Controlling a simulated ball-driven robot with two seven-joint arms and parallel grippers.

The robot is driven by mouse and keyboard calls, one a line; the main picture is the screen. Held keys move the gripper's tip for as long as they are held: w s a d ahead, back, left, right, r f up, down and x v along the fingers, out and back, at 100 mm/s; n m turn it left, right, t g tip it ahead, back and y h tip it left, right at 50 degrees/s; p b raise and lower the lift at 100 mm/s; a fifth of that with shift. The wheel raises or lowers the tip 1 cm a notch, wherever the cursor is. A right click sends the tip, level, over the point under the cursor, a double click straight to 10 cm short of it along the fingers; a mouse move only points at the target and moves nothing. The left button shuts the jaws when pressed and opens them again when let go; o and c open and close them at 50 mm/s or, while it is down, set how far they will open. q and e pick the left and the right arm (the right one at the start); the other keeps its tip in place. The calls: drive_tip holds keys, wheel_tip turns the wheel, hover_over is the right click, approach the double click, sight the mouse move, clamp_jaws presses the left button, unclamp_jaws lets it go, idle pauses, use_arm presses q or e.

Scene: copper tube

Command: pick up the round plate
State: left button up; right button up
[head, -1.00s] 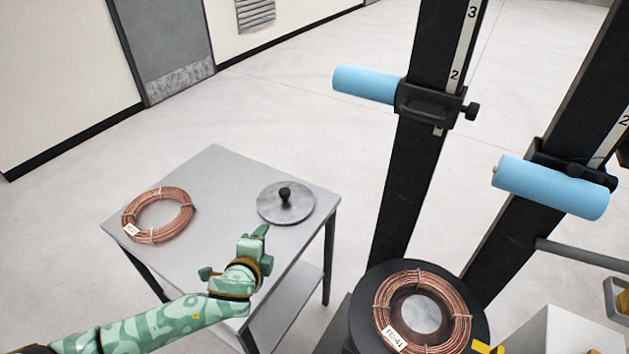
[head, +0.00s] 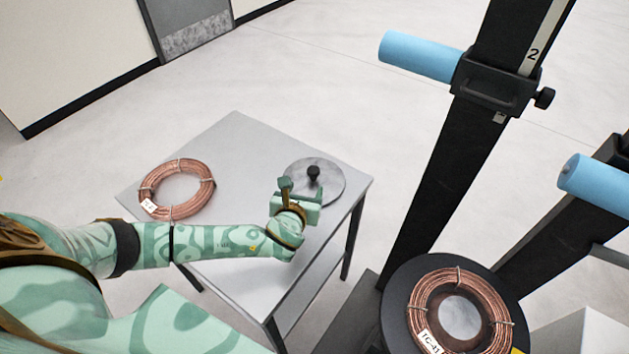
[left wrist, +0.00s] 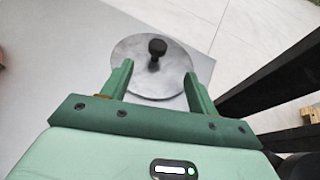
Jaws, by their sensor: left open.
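The round plate (head: 328,177) is a grey metal disc with a black knob (head: 314,172) at its centre. It lies flat near the right back corner of the grey table (head: 240,140). My left gripper (head: 298,192) is at the plate's near side in the head view and covers part of its edge. In the left wrist view the two green fingers (left wrist: 158,85) are open and empty. They point at the plate (left wrist: 135,80), with the knob (left wrist: 157,47) ahead, roughly between them. My right gripper is not in view.
A copper coil (head: 205,170) lies on the table's left part. Another coil (head: 418,300) sits on a black round stand (head: 395,290) at lower right. Black posts (head: 440,170) with blue rollers (head: 420,55) stand right of the table.

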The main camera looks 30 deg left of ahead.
sight(313, 172)
use_arm(q)
drive_tip(key=b+x, duration=0.1)
drive_tip(key=x, duration=0.4)
drive_tip(key=shift+w+f+b, duration=0.25)
drive_tip(key=shift+f+b, duration=0.05)
drive_tip(key=shift+b, duration=0.1)
drive_tip(key=shift+w+a+f, duration=0.15)
drive_tip(key=shift+w+f, duration=0.05)
drive_tip(key=shift+w, duration=0.3)
drive_tip(key=b+x, duration=0.1)
drive_tip(key=x, duration=0.1)
drive_tip(key=b+x, duration=0.2)
drive_tip(key=shift+w+a+f, duration=0.15)
drive_tip(key=shift+w+f, duration=0.1)
drive_tip(key=shift+f, duration=0.15)
drive_tip(key=shift+w, duration=0.1)
drive_tip(key=shift+r, duration=0.1)
drive_tip(key=shift+r, duration=0.1)
clamp_jaws()
